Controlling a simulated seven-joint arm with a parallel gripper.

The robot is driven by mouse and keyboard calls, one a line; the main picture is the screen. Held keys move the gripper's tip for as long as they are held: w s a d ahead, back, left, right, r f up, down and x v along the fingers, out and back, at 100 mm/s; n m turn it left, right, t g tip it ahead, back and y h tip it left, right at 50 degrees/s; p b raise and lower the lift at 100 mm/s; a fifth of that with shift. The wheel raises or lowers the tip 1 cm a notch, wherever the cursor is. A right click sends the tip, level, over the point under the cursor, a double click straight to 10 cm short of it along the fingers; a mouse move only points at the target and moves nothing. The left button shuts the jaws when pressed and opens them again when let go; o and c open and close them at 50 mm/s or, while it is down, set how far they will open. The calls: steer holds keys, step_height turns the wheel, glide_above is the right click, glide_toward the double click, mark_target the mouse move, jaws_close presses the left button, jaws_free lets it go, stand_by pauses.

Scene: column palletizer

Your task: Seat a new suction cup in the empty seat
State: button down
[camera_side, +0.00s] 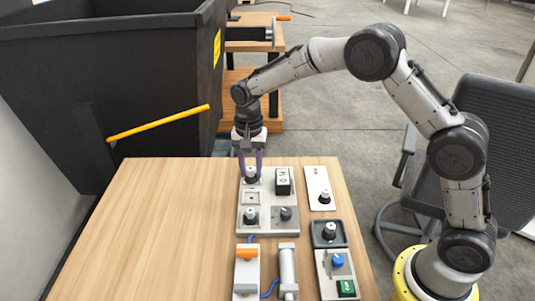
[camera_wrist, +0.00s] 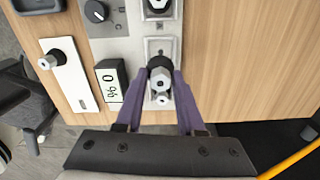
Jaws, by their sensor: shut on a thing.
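My gripper (camera_side: 250,160) is at the far left seat of the grey panel (camera_side: 268,230). Its purple fingers are closed around a dark suction cup (camera_side: 251,174) with a pale top. In the wrist view the same cup (camera_wrist: 160,80) stands between the fingertips, over a square seat plate. I cannot tell whether it rests in that seat or hangs just above it. The empty seat (camera_side: 250,197) is the bare square in the middle of the row; it is partly seen in the wrist view (camera_wrist: 160,47). Another suction cup (camera_side: 250,215) stands in the near seat.
A display block (camera_side: 283,180) and dark knob (camera_side: 286,213) share the panel. A white plate (camera_side: 314,180) holds one cup; a black tray (camera_side: 315,242) holds another. An orange-handled device (camera_side: 247,252), cylinder (camera_side: 287,268) and blue-knob box (camera_side: 337,260) stand nearer. The table's left is clear.

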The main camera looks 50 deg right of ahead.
mark_target(251, 168)
steer(key=shift+s+a+f, duration=0.1)
steer(key=shift+f, duration=2.8)
steer(key=shift+f, duration=0.55)
steer(key=c, duration=0.8)
jaws_free()
steer(key=shift+r, duration=5.55)
